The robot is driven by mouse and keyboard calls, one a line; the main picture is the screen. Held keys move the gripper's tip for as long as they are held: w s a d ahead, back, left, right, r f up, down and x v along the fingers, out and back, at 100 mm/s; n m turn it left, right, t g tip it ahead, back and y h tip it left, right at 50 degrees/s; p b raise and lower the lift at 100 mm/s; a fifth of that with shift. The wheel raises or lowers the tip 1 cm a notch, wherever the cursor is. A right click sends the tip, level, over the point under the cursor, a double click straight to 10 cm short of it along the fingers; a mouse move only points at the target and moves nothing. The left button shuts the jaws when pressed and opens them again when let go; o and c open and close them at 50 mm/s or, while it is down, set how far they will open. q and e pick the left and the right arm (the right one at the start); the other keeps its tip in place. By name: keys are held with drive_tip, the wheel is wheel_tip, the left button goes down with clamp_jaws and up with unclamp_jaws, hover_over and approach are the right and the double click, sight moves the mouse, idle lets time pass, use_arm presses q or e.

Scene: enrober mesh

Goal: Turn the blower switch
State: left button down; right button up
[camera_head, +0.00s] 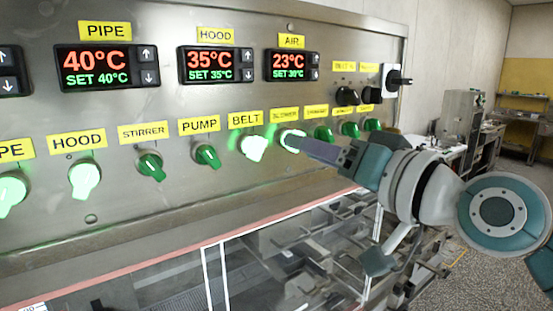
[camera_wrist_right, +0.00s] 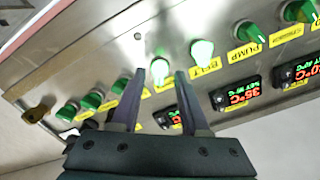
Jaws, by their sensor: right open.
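The blower switch (camera_head: 290,136) is a brightly lit knob under a yellow label (camera_head: 284,115) on the steel control panel, right of the belt switch. In the head view the fingers of my right gripper (camera_head: 293,143) reach in from the right and cover part of it. In the right wrist view the lit blower switch (camera_wrist_right: 160,68) shows between the tips of the two spread fingers of my right gripper (camera_wrist_right: 157,76). The jaws are open and hold nothing. Contact with the knob cannot be told. My left gripper is not in view.
The lit belt switch (camera_head: 254,147) is close on the left, with the unlit pump switch (camera_head: 207,155) beyond it. Several green knobs (camera_head: 323,132) continue right, partly behind my arm. A black rotary switch (camera_head: 394,80) sits at upper right. A clear-covered machine (camera_head: 290,245) lies below.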

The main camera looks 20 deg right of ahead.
drive_tip(key=b+v, duration=0.2)
drive_tip(key=v, duration=0.5)
drive_tip(key=shift+s, duration=0.35)
drive_tip(key=shift+d+r, duration=0.1)
drive_tip(key=s+a+f+n+g+h+p, duration=0.2)
drive_tip(key=s+a+f+n+g+p, duration=0.1)
drive_tip(key=s+f+g+p, duration=0.35)
drive_tip(key=s+d+f+g+h+p, duration=0.1)
drive_tip(key=s+g, duration=0.1)
drive_tip(key=s, duration=0.3)
drive_tip(key=s+d+g+h+p, duration=0.1)
drive_tip(key=s+g+p, duration=0.1)
drive_tip(key=s, duration=0.4)
drive_tip(key=s+f+n+g+h+p, duration=0.1)
drive_tip(key=s+g+h, duration=0.1)
drive_tip(key=s, duration=0.3)
drive_tip(key=shift+s+d+f+g+p, duration=0.2)
drive_tip(key=shift+d+f+g+p, duration=0.15)
drive_tip(key=shift+d+g, duration=0.1)
